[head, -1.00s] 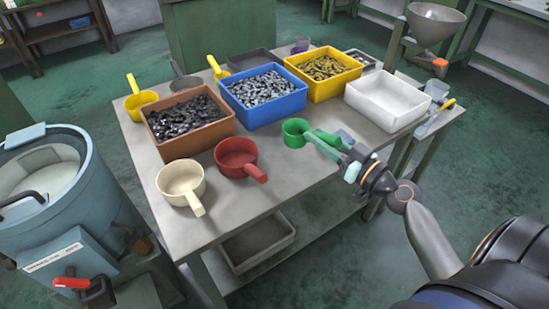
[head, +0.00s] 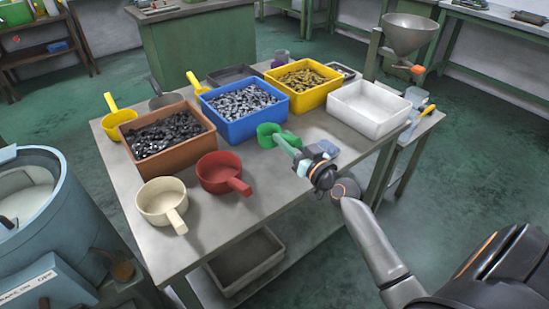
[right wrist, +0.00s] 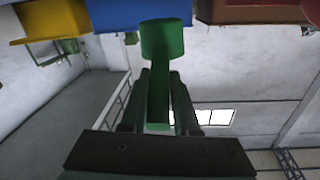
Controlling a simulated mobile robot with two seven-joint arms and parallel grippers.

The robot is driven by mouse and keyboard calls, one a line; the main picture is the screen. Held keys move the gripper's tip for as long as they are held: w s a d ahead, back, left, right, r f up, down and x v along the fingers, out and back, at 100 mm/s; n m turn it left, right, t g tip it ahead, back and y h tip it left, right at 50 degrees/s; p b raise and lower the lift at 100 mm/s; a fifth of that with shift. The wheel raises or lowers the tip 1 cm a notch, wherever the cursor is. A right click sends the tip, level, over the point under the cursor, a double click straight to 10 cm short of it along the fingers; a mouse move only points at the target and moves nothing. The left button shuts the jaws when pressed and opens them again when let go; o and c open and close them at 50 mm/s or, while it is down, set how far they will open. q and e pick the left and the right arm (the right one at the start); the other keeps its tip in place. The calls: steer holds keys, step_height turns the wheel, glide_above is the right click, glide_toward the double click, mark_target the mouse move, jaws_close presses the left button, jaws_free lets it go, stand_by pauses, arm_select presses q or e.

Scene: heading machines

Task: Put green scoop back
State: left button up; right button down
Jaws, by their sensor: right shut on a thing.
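The green scoop (head: 268,134) is at the front right corner of the blue bin, over or on the table; I cannot tell if it touches the top. My right gripper (head: 297,156) is shut on the scoop's handle, coming from the right. In the right wrist view the scoop's cup (right wrist: 162,40) points away from me and its handle lies between the two fingers (right wrist: 158,100). My left gripper is not in view.
On the table (head: 265,200) stand a brown bin (head: 150,168) of dark parts, a blue bin (head: 250,122) of grey parts, a yellow bin (head: 297,103) of brass-coloured parts and a white bin (head: 375,122). Red (head: 218,178) and cream (head: 160,205) scoops stand in front.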

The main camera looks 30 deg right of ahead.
mark_target(271, 141)
steer(key=shift+w+a+f, duration=0.3)
steer(key=shift+a+f, duration=0.05)
steer(key=shift+f, duration=0.25)
steer(key=shift+w+a+f, duration=0.25)
steer(key=shift+a+f, duration=0.05)
steer(key=shift+f, duration=0.25)
steer(key=shift+w+a+f+b, duration=0.1)
steer(key=shift+a+f+b, duration=0.1)
steer(key=shift+b, duration=0.1)
steer(key=f, duration=0.1)
steer(key=f+b, duration=0.2)
steer(key=shift+w+a+f, duration=0.2)
steer(key=shift+a+f, duration=0.05)
steer(key=shift+a, duration=0.05)
steer(key=shift+f, duration=0.25)
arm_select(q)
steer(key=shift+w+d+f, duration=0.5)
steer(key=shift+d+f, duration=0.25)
arm_select(e)
steer(key=c, duration=1)
jaws_free()
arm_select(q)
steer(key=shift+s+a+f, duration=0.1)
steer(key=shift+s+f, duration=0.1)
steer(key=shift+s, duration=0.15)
arm_select(e)
steer(key=o, duration=0.3)
